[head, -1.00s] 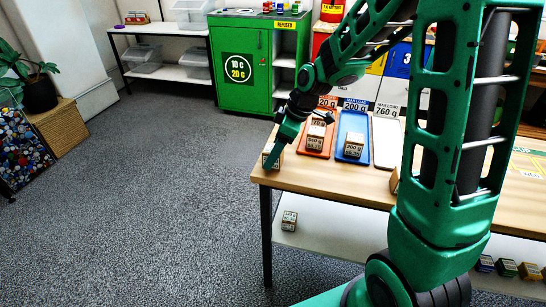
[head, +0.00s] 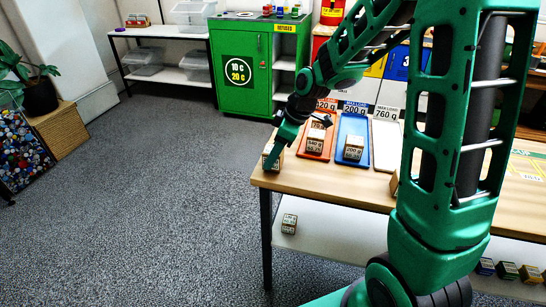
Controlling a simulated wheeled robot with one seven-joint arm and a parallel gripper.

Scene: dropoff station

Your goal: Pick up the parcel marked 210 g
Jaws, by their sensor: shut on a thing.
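My gripper (head: 274,162) is at the near left corner of the wooden table. It is shut on a small brown parcel (head: 267,162), which is partly hidden by the fingers. The label on this parcel is too small to read. I cannot tell whether it touches the tabletop or is just above it. No label in view clearly reads 210 g.
An orange tray (head: 309,156) holds stacked parcels; a blue tray (head: 352,126) holds a parcel marked 200 g (head: 353,148). A white tray (head: 385,160) looks empty. Another parcel (head: 289,223) sits on the lower shelf (head: 320,235). Open floor lies left of the table (head: 300,183).

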